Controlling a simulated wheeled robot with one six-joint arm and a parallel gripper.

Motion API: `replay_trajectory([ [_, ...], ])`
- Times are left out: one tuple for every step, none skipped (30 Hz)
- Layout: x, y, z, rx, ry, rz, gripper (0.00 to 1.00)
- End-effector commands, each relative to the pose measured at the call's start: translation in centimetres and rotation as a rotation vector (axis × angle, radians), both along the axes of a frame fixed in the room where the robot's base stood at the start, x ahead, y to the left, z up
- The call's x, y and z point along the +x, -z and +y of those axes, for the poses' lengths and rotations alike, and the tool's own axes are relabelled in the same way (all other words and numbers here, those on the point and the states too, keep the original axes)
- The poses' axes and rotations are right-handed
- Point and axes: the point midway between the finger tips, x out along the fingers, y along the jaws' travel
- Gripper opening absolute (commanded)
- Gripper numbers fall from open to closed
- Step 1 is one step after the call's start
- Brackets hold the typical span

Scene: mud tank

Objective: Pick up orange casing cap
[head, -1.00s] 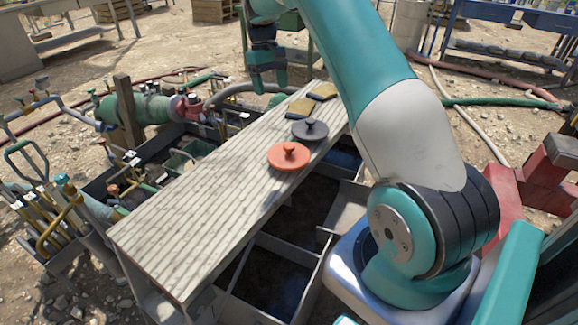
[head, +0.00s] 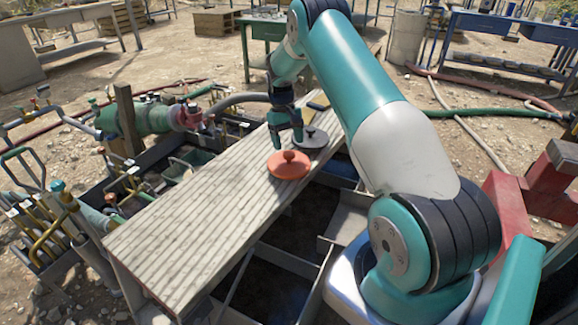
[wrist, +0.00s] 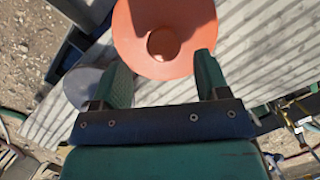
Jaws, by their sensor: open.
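The orange casing cap (head: 288,168) is a flat round disc with a central knob, lying on the slatted wooden plank. In the wrist view the orange cap (wrist: 185,30) fills the top middle, its knob just beyond and between my fingertips. My gripper (head: 287,140) is open and empty above the cap's far side. In the wrist view my gripper (wrist: 163,62) shows its two green fingers spread apart. I cannot tell the exact height gap between fingertips and cap.
A dark grey cap (head: 311,136) lies on the plank just behind the orange one, close to my gripper. The plank (head: 195,225) is bare towards the front left. Open compartments (head: 270,285) lie to its right. Pipes and valves (head: 145,118) stand at the left.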

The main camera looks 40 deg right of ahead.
Motion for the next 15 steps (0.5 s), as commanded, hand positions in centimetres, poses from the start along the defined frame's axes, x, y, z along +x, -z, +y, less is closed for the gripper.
replay_trajectory([
  [-0.3, 0.7, 0.2, 0.002, -0.001, 0.004, 0.68],
  [-0.4, 1.2, 0.4, 0.002, -0.002, 0.003, 0.68],
  [-0.6, 1.8, 0.5, 0.003, -0.003, 0.004, 0.68],
  [-0.8, 2.2, 0.6, 0.003, -0.003, 0.003, 0.68],
  [-0.9, 2.6, 0.8, 0.003, -0.002, 0.004, 0.68],
  [-1.1, 3.3, 0.8, 0.002, -0.001, 0.004, 0.68],
  [-1.1, 3.6, 0.8, 0.002, -0.001, 0.004, 0.68],
  [-1.2, 3.9, 0.8, 0.002, -0.001, 0.004, 0.68],
  [-1.3, 4.2, 0.8, 0.002, -0.001, 0.003, 0.68],
  [-1.3, 4.3, 0.8, 0.001, -0.001, 0.002, 0.68],
  [-1.3, 4.4, 0.8, 0.001, -0.001, 0.001, 0.68],
  [-1.3, 4.5, 0.8, 0.000, -0.001, 0.000, 0.68],
  [-1.3, 4.5, 0.8, 0.000, -0.001, 0.000, 0.68],
  [-1.3, 4.5, 0.8, 0.000, -0.001, 0.000, 0.68],
  [-1.3, 4.5, 0.8, 0.000, -0.001, 0.000, 0.68],
])
